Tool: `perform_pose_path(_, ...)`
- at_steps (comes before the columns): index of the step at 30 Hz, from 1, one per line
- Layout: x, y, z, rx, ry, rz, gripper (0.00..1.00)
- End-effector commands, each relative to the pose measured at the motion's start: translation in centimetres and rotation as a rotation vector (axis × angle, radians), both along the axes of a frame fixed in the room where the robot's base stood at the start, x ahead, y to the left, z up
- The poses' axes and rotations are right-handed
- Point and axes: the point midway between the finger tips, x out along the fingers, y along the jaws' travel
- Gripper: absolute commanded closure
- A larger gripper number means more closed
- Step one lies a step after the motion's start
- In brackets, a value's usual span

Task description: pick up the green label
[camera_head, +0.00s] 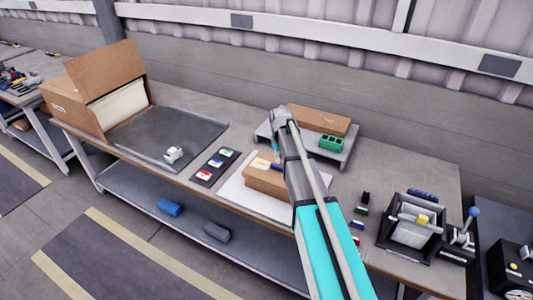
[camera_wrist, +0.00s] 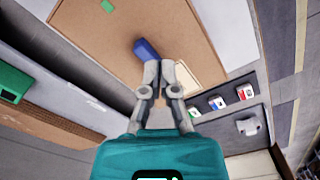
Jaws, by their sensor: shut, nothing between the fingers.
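A green label (camera_head: 226,152) lies at the far end of a dark strip (camera_head: 208,180), in line with a blue label (camera_head: 216,163) and a red label (camera_head: 203,175). In the wrist view the green label (camera_wrist: 195,112) is right of my gripper (camera_wrist: 160,65), well apart from it. My gripper is shut and empty above the cardboard box (camera_wrist: 85,25), its fingertips close to a blue object (camera_wrist: 145,50); whether they touch, I cannot tell. A small green piece (camera_wrist: 107,6) also shows on the box. My arm hides part of the box in the head view.
A grey tray (camera_head: 135,125) with a small white object (camera_head: 173,154) is left of the strip. A raised stand (camera_head: 345,152) holds a green block (camera_head: 331,143) behind my arm. A black fixture (camera_head: 410,225) stands at right. The area around the strip is fairly clear.

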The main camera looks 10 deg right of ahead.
Motion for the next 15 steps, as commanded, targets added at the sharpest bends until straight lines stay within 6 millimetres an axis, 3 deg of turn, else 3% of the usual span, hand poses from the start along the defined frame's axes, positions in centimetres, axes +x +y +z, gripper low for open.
perform_pose_path(1,-2.5,0.1,0.0,0.0,0.0,-0.018,1.0)
perform_pose_path(9,-13.8,0.3,0.0,0.0,0.001,-0.174,1.0)
perform_pose_path(15,-21.2,0.5,0.0,-0.001,0.001,-0.286,1.0)
